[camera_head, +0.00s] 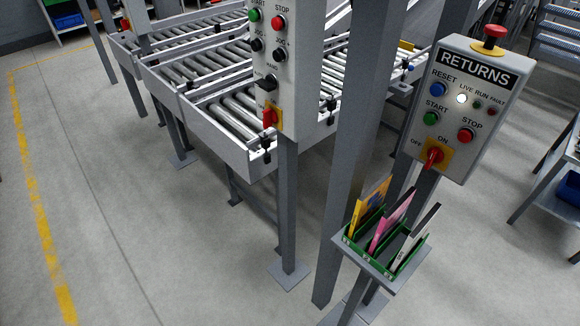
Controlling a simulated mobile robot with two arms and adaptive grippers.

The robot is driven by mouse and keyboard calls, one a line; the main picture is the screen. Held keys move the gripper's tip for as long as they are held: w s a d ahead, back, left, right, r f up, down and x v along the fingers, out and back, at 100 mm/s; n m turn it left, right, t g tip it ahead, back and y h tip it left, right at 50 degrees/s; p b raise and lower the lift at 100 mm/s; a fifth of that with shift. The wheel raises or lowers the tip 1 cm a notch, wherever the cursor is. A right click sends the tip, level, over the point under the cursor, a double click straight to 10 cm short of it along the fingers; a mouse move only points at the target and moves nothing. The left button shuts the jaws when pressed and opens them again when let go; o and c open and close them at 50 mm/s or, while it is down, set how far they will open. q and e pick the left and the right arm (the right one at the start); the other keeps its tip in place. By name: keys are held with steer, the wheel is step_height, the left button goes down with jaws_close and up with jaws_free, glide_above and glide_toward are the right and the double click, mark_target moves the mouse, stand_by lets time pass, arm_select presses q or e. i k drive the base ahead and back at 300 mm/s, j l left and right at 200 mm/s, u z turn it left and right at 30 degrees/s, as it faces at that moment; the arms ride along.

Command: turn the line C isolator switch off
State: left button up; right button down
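No line C label is readable. A grey control panel (300,70) stands on a post at top centre, its upper part cut off by the frame. Low on it is a red rotary isolator handle (269,117) on a yellow plate (275,104); its setting is too small to tell. A second panel (451,70), labelled RETURNS, is at the right. It has a red isolator handle (433,157) on a yellow plate, with ON above and OFF at the left; the handle is tilted. Neither of my grippers is in view.
Roller conveyors (230,115) run behind the left panel. A green rack (408,258) with upright cards stands on a shelf below the RETURNS panel. Grey posts (350,150) stand between the panels. The floor (130,230) at left is clear, with a yellow line.

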mark_target(269, 117)
steer(key=z, duration=0.25)
steer(key=i+j+z, duration=0.1)
steer(key=j+z, duration=0.25)
steer(key=i+j+z, duration=0.1)
steer(key=z, duration=0.2)
steer(key=j+z, duration=0.35)
